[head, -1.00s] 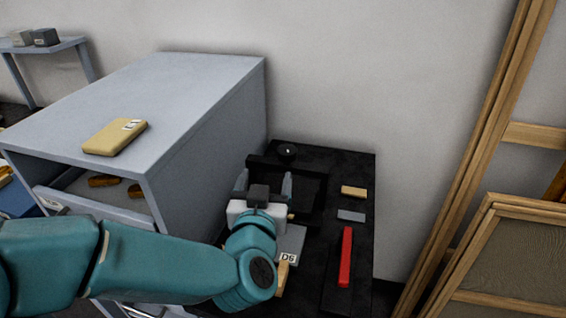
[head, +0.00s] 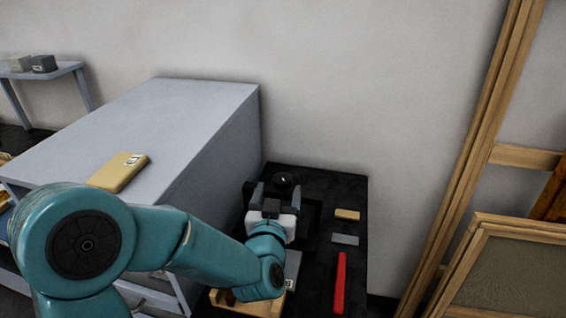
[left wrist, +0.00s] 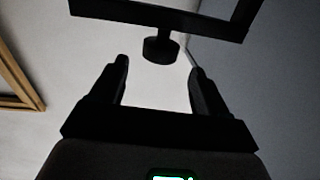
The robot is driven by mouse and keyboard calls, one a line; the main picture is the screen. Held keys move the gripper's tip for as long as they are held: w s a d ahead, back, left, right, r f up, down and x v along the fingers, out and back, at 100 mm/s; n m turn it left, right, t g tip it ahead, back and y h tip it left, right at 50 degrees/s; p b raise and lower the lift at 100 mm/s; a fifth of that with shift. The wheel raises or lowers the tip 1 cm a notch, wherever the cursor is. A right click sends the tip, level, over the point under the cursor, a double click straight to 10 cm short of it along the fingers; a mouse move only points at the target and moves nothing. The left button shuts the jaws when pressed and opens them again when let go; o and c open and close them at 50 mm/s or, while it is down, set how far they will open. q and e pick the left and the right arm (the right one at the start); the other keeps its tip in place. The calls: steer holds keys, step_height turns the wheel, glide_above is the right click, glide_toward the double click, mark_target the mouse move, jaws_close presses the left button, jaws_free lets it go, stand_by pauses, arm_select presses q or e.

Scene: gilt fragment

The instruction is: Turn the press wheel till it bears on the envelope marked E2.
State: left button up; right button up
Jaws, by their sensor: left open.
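The press wheel (head: 286,178) is a small dark disc on top of the black press frame (head: 314,214). In the left wrist view the wheel (left wrist: 160,50) sticks out from the frame's beam (left wrist: 120,14) on a short shaft. My left gripper (head: 276,190) is open and empty close to the wheel. In the wrist view its fingertips (left wrist: 158,62) stand on either side of the wheel's outer end, with gaps. The press bed is largely hidden by my left gripper and arm. I cannot make out an envelope marked E2. My right gripper is not in view.
A grey cabinet (head: 190,115) bears a tan, labelled packet (head: 120,171). On the dark bench (head: 350,183) lie a red bar (head: 340,282), a tan block (head: 347,214), a grey block (head: 345,239) and a labelled grey piece (head: 292,265). Wooden frames (head: 478,165) lean at right.

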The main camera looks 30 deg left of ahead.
mark_target(286, 174)
arm_select(q)
steer(key=p+x, duration=0.1)
steer(key=x, duration=0.7)
steer(key=shift+f, duration=0.1)
steer(key=c, duration=1)
steer(key=shift+o, duration=0.3)
steer(key=m+h+b, duration=0.1)
steer(key=h+b, duration=0.1)
steer(key=m+h+b, duration=0.1)
steer(key=h+b, duration=0.1)
steer(key=b, duration=0.1)
steer(key=m+t+h+b, duration=0.1)
steer(key=b, duration=0.1)
steer(key=shift+d+f+m+h+b, duration=0.25)
steer(key=shift+m+h+b, duration=0.05)
steer(key=shift+h+b, duration=0.1)
steer(key=shift+d+r+m+h+b, duration=0.15)
steer(key=shift+r+m+h+b, duration=0.1)
steer(key=shift+m+h+b, duration=0.45)
